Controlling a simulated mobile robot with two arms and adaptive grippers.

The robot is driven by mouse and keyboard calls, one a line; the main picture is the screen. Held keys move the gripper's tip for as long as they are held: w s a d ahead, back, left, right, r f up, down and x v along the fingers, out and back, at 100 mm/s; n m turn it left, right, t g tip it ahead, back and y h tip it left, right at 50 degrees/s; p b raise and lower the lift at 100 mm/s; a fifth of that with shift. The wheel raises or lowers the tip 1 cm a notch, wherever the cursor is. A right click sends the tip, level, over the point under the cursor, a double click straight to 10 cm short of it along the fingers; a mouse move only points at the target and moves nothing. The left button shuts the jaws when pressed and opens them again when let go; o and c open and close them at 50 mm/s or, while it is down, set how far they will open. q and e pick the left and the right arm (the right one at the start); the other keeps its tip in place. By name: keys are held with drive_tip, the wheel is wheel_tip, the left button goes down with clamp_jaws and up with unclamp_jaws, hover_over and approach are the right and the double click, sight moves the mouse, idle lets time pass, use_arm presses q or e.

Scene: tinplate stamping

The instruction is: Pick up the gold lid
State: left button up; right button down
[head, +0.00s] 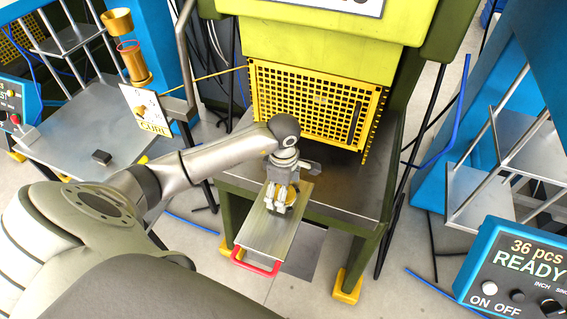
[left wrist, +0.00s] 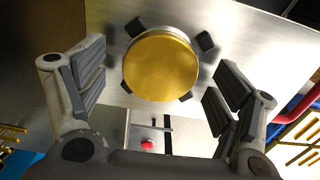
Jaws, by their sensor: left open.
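The gold lid (left wrist: 160,65) is a round disc lying on a bare metal plate (left wrist: 235,25), with several small dark stops around its edge. In the head view the lid (head: 290,198) is partly hidden behind my left gripper. My left gripper (head: 281,200) is above the plate, pointing down at the lid. In the left wrist view its two fingers (left wrist: 155,92) are spread wide, one on each side of the lid, with gaps between. My right gripper is in neither view.
The plate with a red handle (head: 255,264) sticks out from the green press's table (head: 345,195). A yellow mesh guard (head: 310,110) stands just behind. A control box (head: 515,270) reading "36 pcs READY" is at the right. Another blue machine is at the left.

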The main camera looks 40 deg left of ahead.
use_arm(q)
drive_tip(key=shift+c, duration=0.3)
drive_tip(key=c, duration=0.8)
drive_tip(key=shift+r, duration=0.1)
